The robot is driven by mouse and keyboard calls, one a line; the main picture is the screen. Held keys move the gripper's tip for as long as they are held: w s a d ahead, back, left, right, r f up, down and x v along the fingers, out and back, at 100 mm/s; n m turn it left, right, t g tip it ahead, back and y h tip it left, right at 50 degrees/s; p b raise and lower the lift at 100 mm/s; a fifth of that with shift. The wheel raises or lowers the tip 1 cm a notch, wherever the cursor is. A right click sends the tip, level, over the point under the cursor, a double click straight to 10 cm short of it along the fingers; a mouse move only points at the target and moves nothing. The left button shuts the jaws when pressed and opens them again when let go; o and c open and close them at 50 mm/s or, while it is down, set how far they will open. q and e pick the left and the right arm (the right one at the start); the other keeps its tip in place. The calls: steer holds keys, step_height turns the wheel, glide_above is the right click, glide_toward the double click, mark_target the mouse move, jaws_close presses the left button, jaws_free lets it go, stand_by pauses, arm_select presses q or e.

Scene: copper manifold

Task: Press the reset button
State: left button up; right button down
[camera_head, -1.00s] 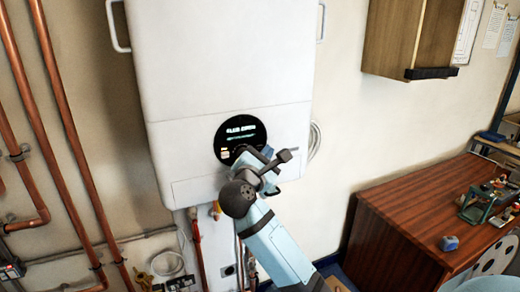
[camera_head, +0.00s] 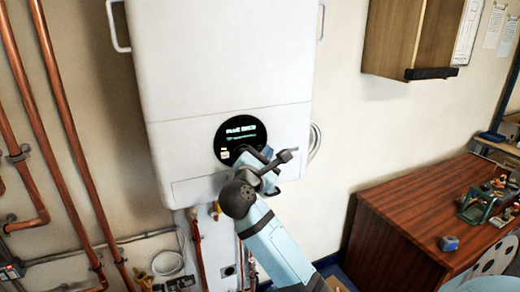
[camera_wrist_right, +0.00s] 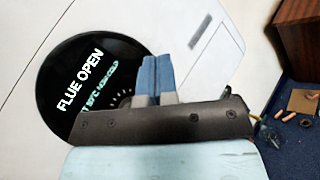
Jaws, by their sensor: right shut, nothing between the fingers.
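The white boiler (camera_head: 215,75) hangs on the wall with a round black control panel (camera_head: 229,138) low on its front. In the right wrist view the panel (camera_wrist_right: 60,78) reads "FLUE OPEN" with a smaller green line below, and a partial ring of white marks shows beside my fingers. My right gripper (camera_head: 249,155) is shut and empty, its blue fingertips at the panel's lower right edge. The fingertips (camera_wrist_right: 156,60) also show in the right wrist view. I cannot tell whether they touch the panel. I cannot make out the reset button. My left gripper is out of view.
Copper pipes (camera_head: 62,130) run up the wall at left. Valves and pipes sit below the boiler. A brown wooden workbench (camera_head: 400,225) with tools stands at right, under a wall cabinet (camera_head: 395,38). The wall between boiler and workbench is mostly clear.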

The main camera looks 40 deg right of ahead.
steer(key=shift+w, duration=0.1)
stand_by(0.7)
steer(key=shift+w+d+b, duration=0.15)
steer(key=shift+w+b, duration=0.2)
steer(key=shift+w+d, duration=0.1)
steer(key=shift+w, duration=0.2)
stand_by(0.6)
steer(key=shift+s+b, duration=0.15)
steer(key=shift+b, duration=0.15)
steer(key=shift+s+a, duration=0.25)
steer(key=shift+s, duration=0.35)
